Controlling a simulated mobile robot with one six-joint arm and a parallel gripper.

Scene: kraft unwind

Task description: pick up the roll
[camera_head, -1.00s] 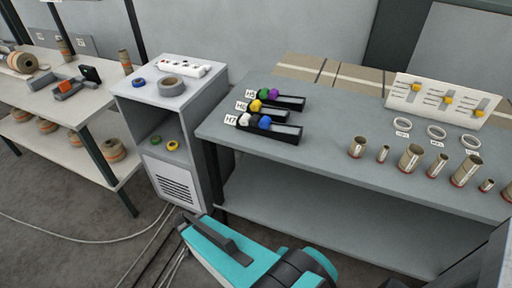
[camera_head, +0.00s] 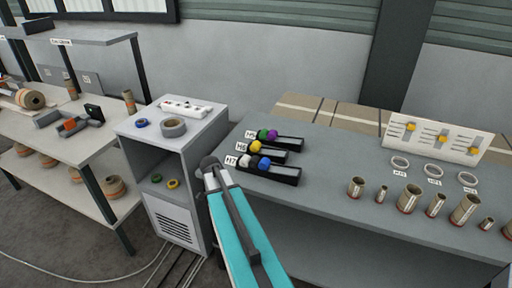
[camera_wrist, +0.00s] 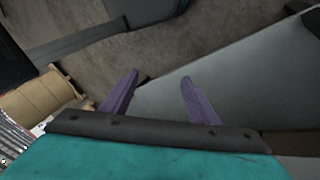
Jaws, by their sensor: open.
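Several things could be the roll. A wide grey tape roll (camera_head: 173,127) lies flat on top of the grey cabinet (camera_head: 188,238), beside a smaller blue roll (camera_head: 141,123). A brown roll (camera_head: 30,99) lies on its side on the left bench, and several more brown rolls (camera_head: 114,187) are on its lower shelf. In the wrist view my gripper (camera_wrist: 160,76) is open and empty, with two purple fingers apart over the grey floor. A tan spool-like thing (camera_wrist: 40,100) shows at the left there. In the head view my teal arm rises in front of the right bench.
A white power strip (camera_head: 185,107) lies behind the grey roll. Green and yellow small rolls (camera_head: 172,184) sit inside the cabinet. The right bench (camera_head: 330,207) holds black trays with coloured balls (camera_head: 265,162) and several brown tubes (camera_head: 408,198). Cables lie on the floor.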

